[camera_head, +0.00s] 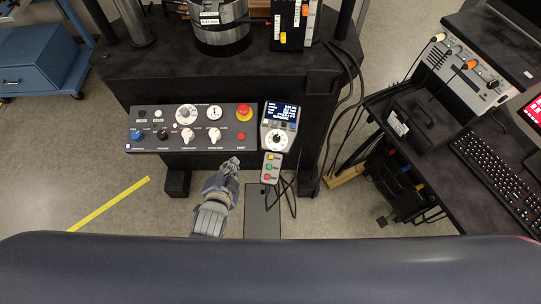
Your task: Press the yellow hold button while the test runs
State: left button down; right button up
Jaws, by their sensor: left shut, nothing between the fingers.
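A small grey pendant (272,182) with green, yellow and red buttons hangs at the front of the black machine, below a box with a dial and a lit screen. Its yellow button (269,167) sits between the green one and the red one; the lettering is too small to read. My left gripper (234,161) is shut and empty, just left of the pendant and apart from it in the picture. It points up toward the machine's control panel. My right gripper is not in view.
The control panel (158,137) has knobs, white switches and a red emergency button (244,111). The screen box (279,128) stands right of it. Cables hang beside the pendant. A desk with a keyboard (490,168) is at right. Open floor with yellow tape (108,204) lies at left.

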pick_arm(q)
jog(key=w+d+r+m+h+p, duration=0.1)
jog(key=w+d+r, duration=0.1)
jog(key=d, duration=0.4)
jog(key=w+d+r+m+h+p, duration=0.1)
jog(key=w+d+r+m+h, duration=0.1)
jog(key=d, duration=0.5)
jog(key=shift+r+g, duration=0.25)
jog(key=shift+g, duration=0.05)
jog(key=shift+a, duration=0.1)
jog(key=b, duration=0.7)
send_over(271, 157)
jog(key=s, duration=0.2)
jog(key=f, duration=0.7)
jog(key=shift+d+f, duration=0.25)
jog(key=shift+d, duration=0.1)
jog(key=shift+w+f+b, duration=0.15)
jog(key=shift+f+b, duration=0.35)
jog(key=shift+f, duration=0.1)
